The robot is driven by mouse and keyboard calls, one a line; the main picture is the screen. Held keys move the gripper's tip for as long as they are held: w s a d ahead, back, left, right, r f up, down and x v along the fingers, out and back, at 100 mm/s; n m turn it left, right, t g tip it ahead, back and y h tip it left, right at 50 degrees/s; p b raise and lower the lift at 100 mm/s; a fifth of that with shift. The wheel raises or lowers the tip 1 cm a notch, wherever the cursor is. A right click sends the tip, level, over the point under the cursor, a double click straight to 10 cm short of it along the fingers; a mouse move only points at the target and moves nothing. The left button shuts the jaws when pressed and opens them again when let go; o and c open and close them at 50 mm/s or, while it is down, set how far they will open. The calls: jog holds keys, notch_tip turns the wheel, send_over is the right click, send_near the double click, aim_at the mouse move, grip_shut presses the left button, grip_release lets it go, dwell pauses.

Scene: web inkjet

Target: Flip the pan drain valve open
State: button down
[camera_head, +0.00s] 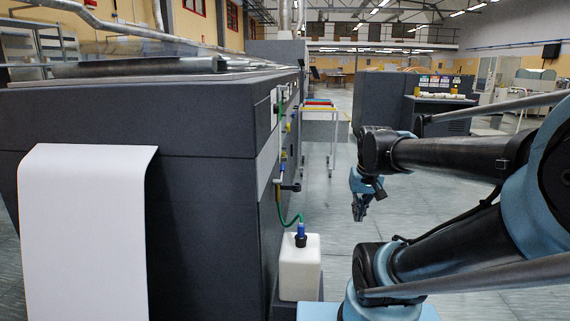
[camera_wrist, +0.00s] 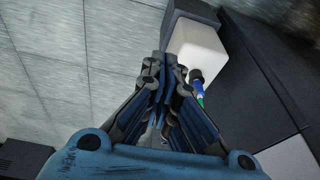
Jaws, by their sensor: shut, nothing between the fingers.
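The drain valve seems to be the small fitting with a dark lever (camera_head: 290,187) low on the side of the grey machine (camera_head: 215,215) in the head view. A green hose (camera_head: 283,215) runs from near it down to the blue and black cap (camera_head: 301,236) of a white container (camera_head: 300,268). Which way the lever is set is too small to tell. My gripper (camera_head: 360,214) is shut and empty, pointing down in the aisle, right of the valve and apart from it. In the wrist view my gripper (camera_wrist: 164,66) shows in front of the white container (camera_wrist: 199,50); the valve is not clearly seen there.
A white paper sheet (camera_head: 88,225) hangs over the machine's near end. A trolley with coloured trays (camera_head: 319,107) stands farther along the aisle. Another dark machine (camera_head: 385,100) stands at the back right. The aisle floor (camera_head: 335,190) between is clear.

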jog(key=w+a+r, duration=0.3)
jog(key=w+r, duration=0.2)
jog(key=w, duration=0.4)
notch_tip(320, 180, up, 6)
jog(key=t+y, duration=0.2)
jog(key=y, duration=0.1)
send_over(284, 167)
jog(key=s+d, duration=0.4)
jog(key=s, duration=0.2)
jog(key=x, duration=1.3)
jog(key=shift+w+a+f, duration=0.1)
jog(key=shift+w+f, duration=0.15)
jog(key=shift+w, duration=0.2)
